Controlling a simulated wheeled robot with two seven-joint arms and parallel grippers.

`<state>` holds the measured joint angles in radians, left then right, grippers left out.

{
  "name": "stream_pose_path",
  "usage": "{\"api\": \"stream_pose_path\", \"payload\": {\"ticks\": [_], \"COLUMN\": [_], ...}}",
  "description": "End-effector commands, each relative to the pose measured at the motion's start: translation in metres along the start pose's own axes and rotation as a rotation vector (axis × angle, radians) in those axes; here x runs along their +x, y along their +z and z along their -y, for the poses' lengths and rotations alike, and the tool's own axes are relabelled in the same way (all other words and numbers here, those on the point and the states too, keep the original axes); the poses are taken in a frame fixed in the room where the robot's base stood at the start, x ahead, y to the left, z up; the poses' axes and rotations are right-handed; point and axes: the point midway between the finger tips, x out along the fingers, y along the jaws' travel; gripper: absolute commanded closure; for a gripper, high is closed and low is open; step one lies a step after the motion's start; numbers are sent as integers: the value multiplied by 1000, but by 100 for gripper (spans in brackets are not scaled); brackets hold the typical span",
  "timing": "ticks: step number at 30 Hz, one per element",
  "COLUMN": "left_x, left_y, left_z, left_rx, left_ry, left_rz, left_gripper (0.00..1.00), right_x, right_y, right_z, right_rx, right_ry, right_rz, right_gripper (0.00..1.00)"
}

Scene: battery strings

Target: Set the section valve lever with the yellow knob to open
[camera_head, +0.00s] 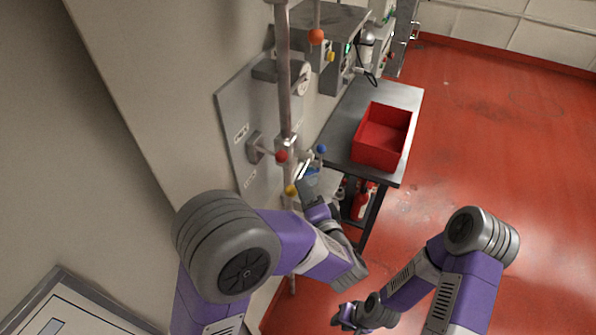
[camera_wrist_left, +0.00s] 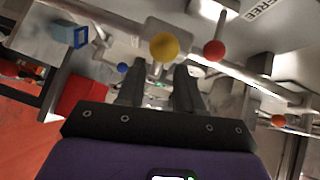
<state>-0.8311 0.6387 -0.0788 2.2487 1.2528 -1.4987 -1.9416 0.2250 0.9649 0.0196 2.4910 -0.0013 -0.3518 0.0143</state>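The yellow knob (camera_head: 291,190) is at the lower part of the wall piping in the head view, close to the fingers of my left gripper (camera_head: 305,172). In the left wrist view the yellow knob (camera_wrist_left: 163,46) appears just above the tips, roughly in line with the gap between the two dark fingers (camera_wrist_left: 159,76). The fingers are apart with nothing held; contact with the knob cannot be told. The lever behind the knob is mostly hidden. My right gripper (camera_head: 347,318) is low at the bottom of the head view, away from the valve; its fingers are unclear.
A red knob (camera_head: 281,156) on a wall valve and a blue knob (camera_head: 321,149) are close to my left gripper. A vertical pipe (camera_head: 284,80) and an orange knob (camera_head: 316,36) are above. A red bin (camera_head: 382,138) stands on the metal table (camera_head: 345,125). The floor at right is clear.

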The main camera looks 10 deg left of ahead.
Motion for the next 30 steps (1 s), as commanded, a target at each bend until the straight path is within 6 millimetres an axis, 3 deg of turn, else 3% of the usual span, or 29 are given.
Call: {"api": "stream_pose_path", "payload": {"ticks": [9,20,22,27,30], "left_x": [47,55,55,55,55], "left_y": [0,0,0,0,0], "left_z": [0,0,0,0,0], "left_rx": [-1,-1,-1,-1,-1], "left_ry": [2,1,1,1,2], "left_rz": [2,-1,-2,-1,1], "left_gripper": [64,64,70,97,100], "right_x": [-2,-2,-2,-2,-2], "right_y": [0,0,0,0,0], "right_z": [1,1,1,1,1], "right_rx": [0,0,0,0,0], "right_ry": [0,0,0,0,0], "right_rz": [0,-1,-1,-1,-1], "right_gripper": [71,71,71,71,71]}}
